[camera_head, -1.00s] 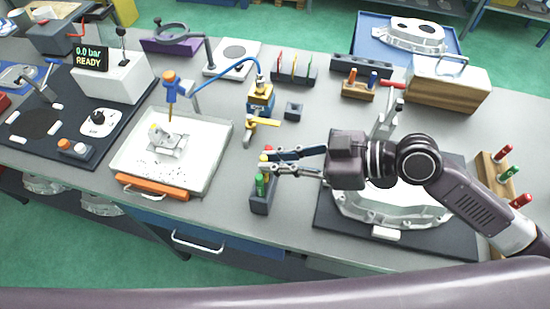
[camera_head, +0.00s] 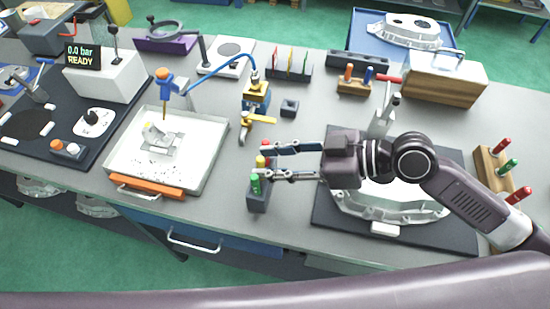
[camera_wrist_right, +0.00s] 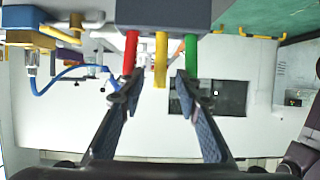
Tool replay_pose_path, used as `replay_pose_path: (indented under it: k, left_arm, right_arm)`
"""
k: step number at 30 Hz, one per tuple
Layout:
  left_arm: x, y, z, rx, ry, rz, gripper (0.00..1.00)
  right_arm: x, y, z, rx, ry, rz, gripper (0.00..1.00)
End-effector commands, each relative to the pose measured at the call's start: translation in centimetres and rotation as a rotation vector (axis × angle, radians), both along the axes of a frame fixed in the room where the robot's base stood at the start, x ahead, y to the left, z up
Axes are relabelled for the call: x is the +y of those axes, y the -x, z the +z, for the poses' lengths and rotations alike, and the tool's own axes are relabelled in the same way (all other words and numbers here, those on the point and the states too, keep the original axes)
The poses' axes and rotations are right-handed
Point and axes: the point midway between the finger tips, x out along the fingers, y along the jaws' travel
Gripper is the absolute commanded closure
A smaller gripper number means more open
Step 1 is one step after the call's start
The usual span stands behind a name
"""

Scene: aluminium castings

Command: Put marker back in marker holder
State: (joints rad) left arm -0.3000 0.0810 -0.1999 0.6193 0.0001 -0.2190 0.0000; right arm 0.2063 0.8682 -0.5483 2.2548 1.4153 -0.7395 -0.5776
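The marker holder (camera_head: 258,200), a dark grey block, stands near the table's front edge. A green marker (camera_head: 255,184), a yellow marker (camera_head: 261,161) and a red marker (camera_head: 267,148) stand upright in it. The holder (camera_wrist_right: 165,14) is at the top of the right wrist view, with the red (camera_wrist_right: 130,50), yellow (camera_wrist_right: 161,60) and green (camera_wrist_right: 192,52) markers side by side. My right gripper (camera_head: 262,162) is open, its fingers spread on either side of the yellow marker. In the wrist view the gripper (camera_wrist_right: 156,93) shows a clear gap and holds nothing. My left gripper is out of view.
A white casting on a dark mat (camera_head: 325,213) lies under my right arm. A yellow clamp (camera_head: 258,121) and small dark block (camera_head: 289,108) stand behind the holder. A white tray (camera_head: 212,165) is to the left. Bare table lies between tray and holder.

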Motion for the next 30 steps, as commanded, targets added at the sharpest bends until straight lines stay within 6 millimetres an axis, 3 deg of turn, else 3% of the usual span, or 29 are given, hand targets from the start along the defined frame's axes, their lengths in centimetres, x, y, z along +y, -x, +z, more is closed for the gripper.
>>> replay_pose_path:
  k: [8,21,30]
  left_arm:
    - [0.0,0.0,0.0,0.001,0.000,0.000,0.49]
    - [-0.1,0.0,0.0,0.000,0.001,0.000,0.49]
    - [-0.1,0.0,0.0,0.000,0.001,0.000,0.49]
  right_arm:
    - [-0.8,0.2,0.2,0.001,0.002,-0.001,0.69]
    - [-6.6,2.1,2.6,0.005,0.005,-0.004,0.69]
    - [-9.3,3.0,3.8,0.006,0.002,-0.004,0.69]
